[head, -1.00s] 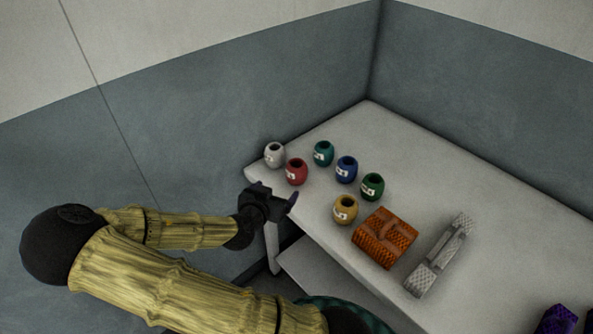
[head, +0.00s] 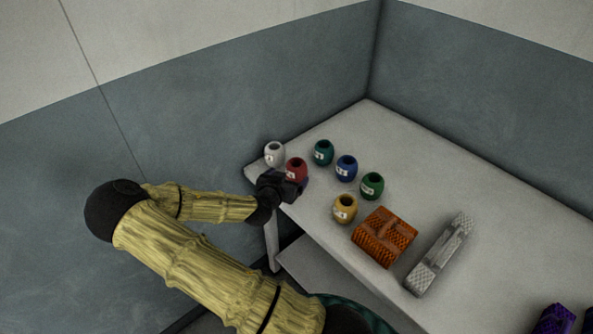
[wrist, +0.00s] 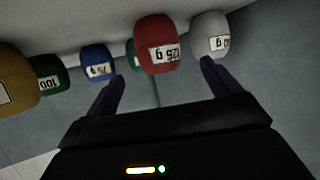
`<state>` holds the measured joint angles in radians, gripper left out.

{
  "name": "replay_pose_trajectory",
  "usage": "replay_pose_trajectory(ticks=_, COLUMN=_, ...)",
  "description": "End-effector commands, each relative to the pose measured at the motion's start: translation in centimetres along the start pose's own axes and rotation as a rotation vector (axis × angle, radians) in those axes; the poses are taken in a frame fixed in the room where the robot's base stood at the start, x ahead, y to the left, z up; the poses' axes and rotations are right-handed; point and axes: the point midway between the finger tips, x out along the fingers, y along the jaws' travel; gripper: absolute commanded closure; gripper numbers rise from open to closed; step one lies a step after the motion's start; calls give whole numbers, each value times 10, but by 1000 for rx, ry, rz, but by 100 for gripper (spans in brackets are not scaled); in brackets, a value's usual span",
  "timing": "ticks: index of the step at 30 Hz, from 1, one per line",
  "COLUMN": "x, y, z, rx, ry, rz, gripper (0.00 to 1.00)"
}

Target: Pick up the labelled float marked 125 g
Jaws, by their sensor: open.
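The red float (head: 296,167) stands near the table's left end. In the wrist view, which is upside down, the red float (wrist: 157,45) carries a white label reading 125 g. My gripper (head: 297,184) is at the table's front edge, just in front of the red float and covering its lower part in the head view. In the wrist view my gripper (wrist: 162,76) is open, with its two dark purple fingers apart. The red float appears ahead of the gap between them, and nothing is held.
Close by stand a white float (head: 274,153), teal float (head: 323,153), blue float (head: 346,168), green float (head: 371,186) and yellow float (head: 345,208). The blue label (wrist: 98,71) seems to read 75 g. An orange woven box (head: 384,237) and grey piece (head: 440,255) lie rightward.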

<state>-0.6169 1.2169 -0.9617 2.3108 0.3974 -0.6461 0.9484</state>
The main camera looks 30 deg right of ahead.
Motion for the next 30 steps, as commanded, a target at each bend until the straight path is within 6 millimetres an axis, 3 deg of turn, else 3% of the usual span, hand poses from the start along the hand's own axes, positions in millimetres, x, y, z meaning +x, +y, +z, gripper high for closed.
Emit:
replay_pose_trajectory(ticks=6, x=26, y=1, z=0, rx=0, ry=0, rz=1, gripper=11)
replay_pose_trajectory(ticks=19, x=33, y=1, z=-1, rx=-2, ry=1, rz=1, gripper=11)
replay_pose_trajectory(ticks=30, x=78, y=2, z=0, rx=-1, ry=0, rz=1, gripper=11)
